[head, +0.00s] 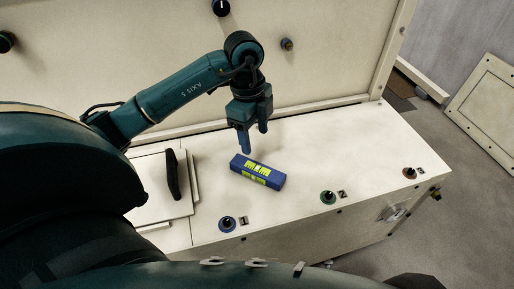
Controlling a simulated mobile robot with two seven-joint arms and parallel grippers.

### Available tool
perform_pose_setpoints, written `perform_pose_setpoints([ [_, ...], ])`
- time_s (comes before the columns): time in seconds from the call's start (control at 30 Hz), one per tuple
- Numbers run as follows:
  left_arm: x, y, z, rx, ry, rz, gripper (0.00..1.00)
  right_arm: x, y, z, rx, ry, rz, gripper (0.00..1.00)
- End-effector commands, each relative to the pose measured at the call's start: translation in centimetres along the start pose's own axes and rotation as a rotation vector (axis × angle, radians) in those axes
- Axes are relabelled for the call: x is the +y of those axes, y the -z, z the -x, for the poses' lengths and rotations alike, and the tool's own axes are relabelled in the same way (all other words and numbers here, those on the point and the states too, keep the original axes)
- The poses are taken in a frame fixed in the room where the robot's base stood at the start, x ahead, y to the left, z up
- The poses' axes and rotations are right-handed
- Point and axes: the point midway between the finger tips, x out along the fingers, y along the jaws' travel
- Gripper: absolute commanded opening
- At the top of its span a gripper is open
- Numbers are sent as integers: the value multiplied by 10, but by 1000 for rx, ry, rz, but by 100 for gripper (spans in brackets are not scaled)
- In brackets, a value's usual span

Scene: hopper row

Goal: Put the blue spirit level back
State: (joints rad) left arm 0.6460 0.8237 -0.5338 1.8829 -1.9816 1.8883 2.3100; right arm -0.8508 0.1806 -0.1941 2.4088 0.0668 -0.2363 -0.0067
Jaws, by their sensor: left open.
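The blue spirit level (269,178) has yellow-green vials and lies on the cream top of the cabinet (310,150). My left gripper (252,143) points down just behind and above the level's left end. Its jaws are open, with nothing between them. A small gap seems to show between the fingertips and the level; contact cannot be told for sure. My right gripper is not in view.
Knobs (328,197) with number labels line the cabinet's front edge. A lid with a black handle (172,174) is at left. A tall cream panel (320,50) rises behind. The top right of the level is clear. A loose panel (490,105) lies at far right.

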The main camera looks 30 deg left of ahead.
Motion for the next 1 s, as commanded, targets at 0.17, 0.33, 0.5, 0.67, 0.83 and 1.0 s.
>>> perform_pose_setpoints([
  [0.17, 37, 72, -32, 321, -58, -265, 59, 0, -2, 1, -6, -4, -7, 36],
  [0.33, 116, 197, -17, 1086, 50, -552, 59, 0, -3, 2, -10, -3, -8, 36],
  [0.5, 134, 236, 56, 1695, 468, -316, 59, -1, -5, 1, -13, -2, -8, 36],
  [0.67, 102, 192, 67, 1756, 869, 286, 59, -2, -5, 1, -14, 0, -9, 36],
  [0.83, 102, 134, 4, 1411, 952, 824, 59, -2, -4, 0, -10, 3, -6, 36],
  [1.0, 131, 112, -48, 1150, 838, 1024, 59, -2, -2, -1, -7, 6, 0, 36],
])
